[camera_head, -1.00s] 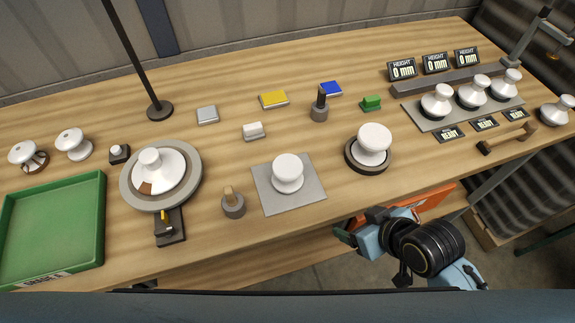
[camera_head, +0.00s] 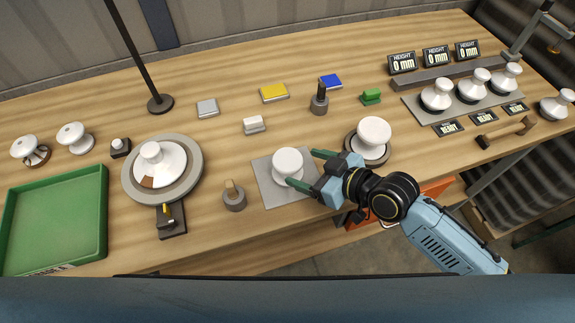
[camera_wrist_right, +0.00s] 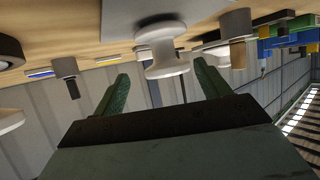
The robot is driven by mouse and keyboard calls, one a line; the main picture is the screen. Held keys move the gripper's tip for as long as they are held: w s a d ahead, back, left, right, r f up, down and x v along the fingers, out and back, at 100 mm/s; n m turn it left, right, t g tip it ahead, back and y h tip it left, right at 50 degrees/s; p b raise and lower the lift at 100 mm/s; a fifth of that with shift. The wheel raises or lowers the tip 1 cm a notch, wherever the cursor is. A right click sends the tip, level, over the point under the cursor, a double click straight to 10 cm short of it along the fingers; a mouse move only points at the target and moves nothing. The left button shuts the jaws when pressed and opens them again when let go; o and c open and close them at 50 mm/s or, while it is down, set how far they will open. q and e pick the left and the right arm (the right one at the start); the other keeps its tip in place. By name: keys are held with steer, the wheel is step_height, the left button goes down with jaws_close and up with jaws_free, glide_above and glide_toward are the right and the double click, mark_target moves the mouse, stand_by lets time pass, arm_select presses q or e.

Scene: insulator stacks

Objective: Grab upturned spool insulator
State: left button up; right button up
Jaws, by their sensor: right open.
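A white spool insulator (camera_head: 288,164) stands on a grey square mat (camera_head: 268,192) at the front middle of the table. My right gripper (camera_head: 306,168) is open just right of it, with its two green fingers pointing at it. One fingertip is at the spool's near right side, the other behind it to the right. In the right wrist view, which looks upside down, the spool (camera_wrist_right: 160,40) lies ahead between the two open fingers (camera_wrist_right: 163,84), with space on both sides. The fingers hold nothing. My left gripper is out of view.
Another white insulator (camera_head: 374,132) sits on a dark round base right of my right gripper. A short grey post (camera_head: 234,198) stands left of the mat. A round turntable (camera_head: 138,186) and a green tray (camera_head: 99,238) are farther left. Three insulators (camera_head: 473,82) stand back right.

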mark_target(288, 165)
steer(key=shift+s+f+x, duration=0.1)
steer(key=shift+s+x, duration=0.05)
steer(key=shift+x, duration=1.45)
steer(key=shift+s+f+x, duration=0.15)
steer(key=shift+s+x, duration=0.05)
steer(key=shift+x, duration=1.35)
steer(key=shift+a, duration=0.15)
steer(key=shift+r, duration=0.1)
jaws_close()
